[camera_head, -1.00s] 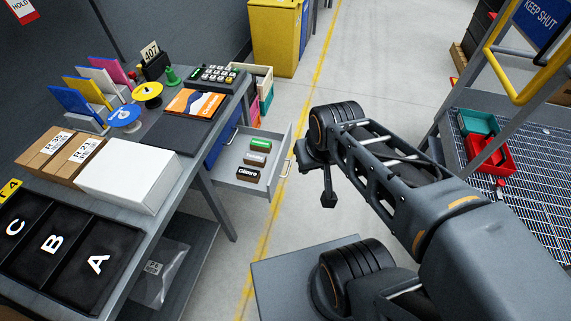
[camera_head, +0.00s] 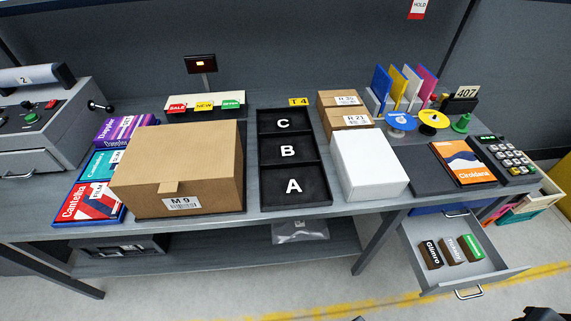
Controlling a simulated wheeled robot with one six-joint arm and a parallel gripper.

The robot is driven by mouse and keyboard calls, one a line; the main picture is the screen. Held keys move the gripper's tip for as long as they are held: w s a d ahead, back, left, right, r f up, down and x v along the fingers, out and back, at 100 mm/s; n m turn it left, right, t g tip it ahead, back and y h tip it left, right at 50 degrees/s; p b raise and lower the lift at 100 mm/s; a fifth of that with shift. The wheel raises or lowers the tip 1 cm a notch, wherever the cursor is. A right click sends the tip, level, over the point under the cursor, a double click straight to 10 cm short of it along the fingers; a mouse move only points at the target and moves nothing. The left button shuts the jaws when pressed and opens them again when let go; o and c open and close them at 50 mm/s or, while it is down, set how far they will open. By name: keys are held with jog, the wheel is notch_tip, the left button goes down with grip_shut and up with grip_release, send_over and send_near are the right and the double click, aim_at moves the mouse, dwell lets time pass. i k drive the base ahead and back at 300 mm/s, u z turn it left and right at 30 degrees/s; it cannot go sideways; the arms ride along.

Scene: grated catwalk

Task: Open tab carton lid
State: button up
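A large brown carton (camera_head: 215,165) stands on the workbench, left of the middle. Its lid (camera_head: 185,146) lies flat and closed on top. A small tab (camera_head: 168,187) hangs from the lid's front edge over the front face. A white label marked M 9 (camera_head: 182,203) is on the front, below and right of the tab. My gripper is not in view; only small dark parts of my arm show at the bottom edge, on the right.
Coloured boxes (camera_head: 88,202) stand close left of the carton. A black tray (camera_head: 318,198) marked A, B, C lies to its right, then a white box (camera_head: 370,165). An open drawer (camera_head: 487,272) sticks out at the right. Floor in front looks clear.

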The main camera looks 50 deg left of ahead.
aim_at(169, 155)
jog(key=u, duration=2.6)
jog(key=k, duration=0.25)
jog(key=u, duration=0.25)
jog(key=i, duration=0.55)
jog(key=u, duration=1.7)
